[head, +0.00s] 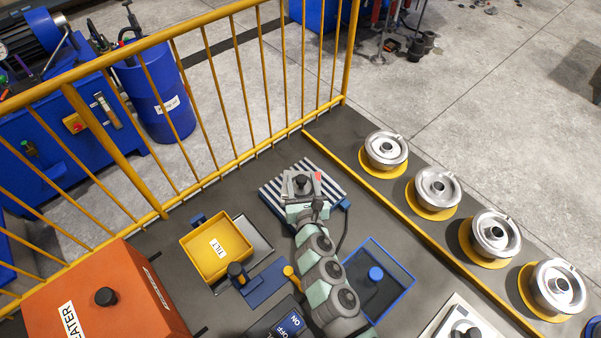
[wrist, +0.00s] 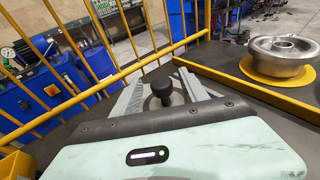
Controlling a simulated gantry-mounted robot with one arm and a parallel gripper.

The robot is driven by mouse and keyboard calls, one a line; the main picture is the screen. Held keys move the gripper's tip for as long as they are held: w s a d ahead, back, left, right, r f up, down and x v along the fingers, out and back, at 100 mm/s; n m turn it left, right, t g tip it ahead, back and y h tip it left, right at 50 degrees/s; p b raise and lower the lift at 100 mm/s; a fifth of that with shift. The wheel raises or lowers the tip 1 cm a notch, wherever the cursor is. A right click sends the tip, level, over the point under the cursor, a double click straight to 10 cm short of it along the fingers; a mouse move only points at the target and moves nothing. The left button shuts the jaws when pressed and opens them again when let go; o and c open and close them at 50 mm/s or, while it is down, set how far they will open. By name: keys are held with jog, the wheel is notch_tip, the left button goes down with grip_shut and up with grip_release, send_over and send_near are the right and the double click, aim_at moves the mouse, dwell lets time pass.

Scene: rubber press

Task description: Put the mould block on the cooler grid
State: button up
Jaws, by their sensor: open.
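The mould block (head: 300,174), a grey metal block with a black knob on top, sits on the striped cooler grid (head: 331,185) in the middle of the head view. My gripper (head: 302,186) is over the block and hides part of it. In the wrist view the black knob (wrist: 159,85) stands between the two grey fingers of my gripper (wrist: 161,92). The fingers are open, with space visible on both sides of the knob. The grid's stripes show around the block, and its near part is hidden by my arm.
A yellow tilt tray (head: 208,264) stands left of the arm, and a blue-edged tray (head: 395,292) right of it. An orange heater box (head: 95,308) is at lower left. Several metal wheel-shaped parts (head: 437,187) line the right side. A yellow railing (head: 211,68) bounds the back.

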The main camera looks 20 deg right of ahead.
jog(key=v, duration=0.7)
jog(key=shift+s+a, duration=0.1)
jog(key=shift+s, duration=0.05)
